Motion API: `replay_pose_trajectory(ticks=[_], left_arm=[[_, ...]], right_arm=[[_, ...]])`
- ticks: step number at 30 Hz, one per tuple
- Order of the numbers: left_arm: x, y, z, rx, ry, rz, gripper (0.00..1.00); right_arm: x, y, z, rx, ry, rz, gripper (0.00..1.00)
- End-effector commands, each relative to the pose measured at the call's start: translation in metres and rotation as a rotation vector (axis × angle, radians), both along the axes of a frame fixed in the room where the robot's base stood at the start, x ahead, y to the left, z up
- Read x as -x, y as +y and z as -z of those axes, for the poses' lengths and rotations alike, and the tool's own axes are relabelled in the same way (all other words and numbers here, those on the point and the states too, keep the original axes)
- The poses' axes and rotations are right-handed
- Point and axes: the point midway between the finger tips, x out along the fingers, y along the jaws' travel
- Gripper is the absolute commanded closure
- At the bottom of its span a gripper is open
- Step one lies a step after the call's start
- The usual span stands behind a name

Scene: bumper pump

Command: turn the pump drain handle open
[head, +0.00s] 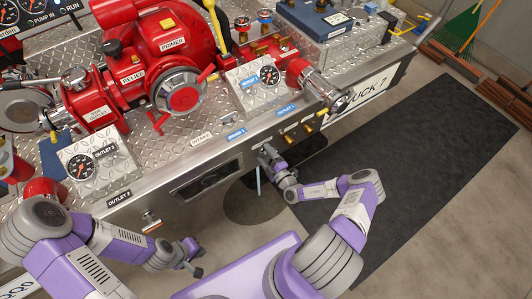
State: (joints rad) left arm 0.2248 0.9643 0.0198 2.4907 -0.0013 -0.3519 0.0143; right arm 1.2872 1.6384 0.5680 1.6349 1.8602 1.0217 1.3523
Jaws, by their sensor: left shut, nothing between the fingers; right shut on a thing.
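The red pump (165,50) sits on the diamond-plate bumper deck. My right gripper (268,157) is at the lower front edge of the bumper, below the brass fittings. It is shut on a small part there, apparently the pump drain handle, which the fingers mostly hide; its angle cannot be told. A thin pale streak (258,181) hangs just below and left of this gripper; I cannot tell whether it is water or a rod. My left gripper (192,263) is shut and empty, low in front of the bumper, apart from everything.
Brass fittings (309,127) stick out of the bumper front right of my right gripper. A small red-tipped knob (150,216) is on the front at left. A dark round patch (255,203) and a black mat (420,150) lie on the floor.

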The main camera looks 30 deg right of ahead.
Motion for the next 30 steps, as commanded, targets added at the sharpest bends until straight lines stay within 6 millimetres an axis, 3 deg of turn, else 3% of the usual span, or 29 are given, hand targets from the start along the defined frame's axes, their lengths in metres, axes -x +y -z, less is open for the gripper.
replay_pose_trajectory(ticks=[15, 30], left_arm=[[0.0, 0.0, -0.019, 0.0, 0.0, 0.0, 1.0], [0.0, 0.0, -0.021, 0.0, 0.0, 0.0, 1.0]], right_arm=[[0.0, 0.0, 0.001, 0.35, -0.027, 0.001, 0.58], [0.0, 0.0, 0.002, 0.419, -0.031, -0.001, 0.6]])
